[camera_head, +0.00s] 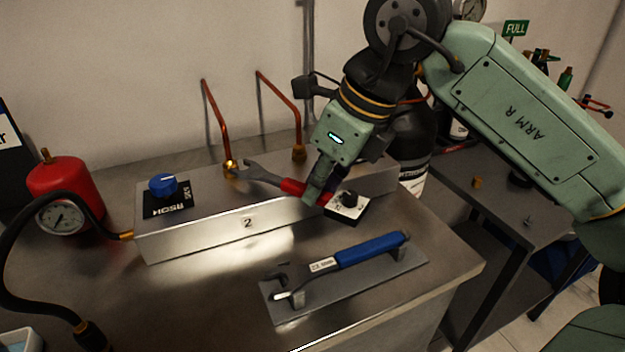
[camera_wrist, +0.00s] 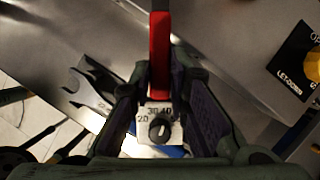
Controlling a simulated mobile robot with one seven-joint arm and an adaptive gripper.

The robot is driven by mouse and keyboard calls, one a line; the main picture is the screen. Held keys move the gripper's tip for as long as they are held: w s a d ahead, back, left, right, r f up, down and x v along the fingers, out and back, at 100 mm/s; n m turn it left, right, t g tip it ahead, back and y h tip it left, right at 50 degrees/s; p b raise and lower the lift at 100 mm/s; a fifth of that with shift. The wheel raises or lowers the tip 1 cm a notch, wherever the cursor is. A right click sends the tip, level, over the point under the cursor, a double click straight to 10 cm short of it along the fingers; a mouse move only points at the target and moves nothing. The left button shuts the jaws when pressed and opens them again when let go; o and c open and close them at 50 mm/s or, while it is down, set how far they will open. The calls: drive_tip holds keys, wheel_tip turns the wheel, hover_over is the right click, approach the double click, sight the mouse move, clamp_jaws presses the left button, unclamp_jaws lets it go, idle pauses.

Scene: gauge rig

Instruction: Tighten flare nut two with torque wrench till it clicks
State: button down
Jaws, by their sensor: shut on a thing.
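My gripper (camera_head: 318,198) is shut on the red handle of a wrench (camera_head: 292,187). The red handle also shows between the fingers in the wrist view (camera_wrist: 160,55). The wrench's grey open jaw (camera_head: 252,171) points left and lies right at the brass nut (camera_head: 230,168) under the left copper pipe; I cannot tell whether it is seated around it. A second brass nut (camera_head: 299,152) sits under the right copper pipe. A white box with a black dial (camera_head: 348,204) is at the handle's end; the wrist view shows its numbers (camera_wrist: 159,125).
A blue-handled wrench (camera_head: 370,248) lies on a stand on a grey plate (camera_head: 402,268) in front. The metal block (camera_head: 185,241) bears a "2" label and a blue knob (camera_head: 163,184). A red tank (camera_head: 67,182) with gauge and black hose stands left.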

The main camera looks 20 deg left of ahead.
drive_tip(key=shift+s+d, duration=0.1)
drive_tip(key=shift+d, duration=1.05)
drive_tip(key=shift+r+p, duration=1.55)
drive_tip(key=shift+r, duration=0.75)
